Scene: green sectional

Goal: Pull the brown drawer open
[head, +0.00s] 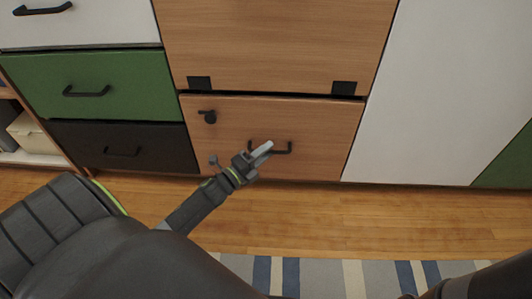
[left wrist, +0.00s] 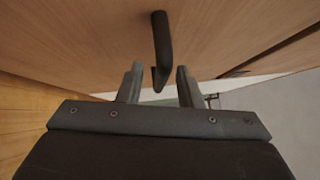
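The brown drawer (head: 320,120) is the low wood-fronted one in the middle of the head view; its front looks flush with the cabinet. Its black bar handle (head: 282,152) is near the lower middle of the front. My left gripper (head: 264,150) is at the handle and hides part of it. In the left wrist view, the handle (left wrist: 161,40) runs down toward the gap between the two fingers of my left gripper (left wrist: 159,78). The fingers are apart, with the handle's near end between them; contact is not clear. My right gripper is out of view.
A wood door (head: 275,45) is above, green (head: 130,75) and black drawers (head: 80,142) left, a white panel (head: 440,100) right.

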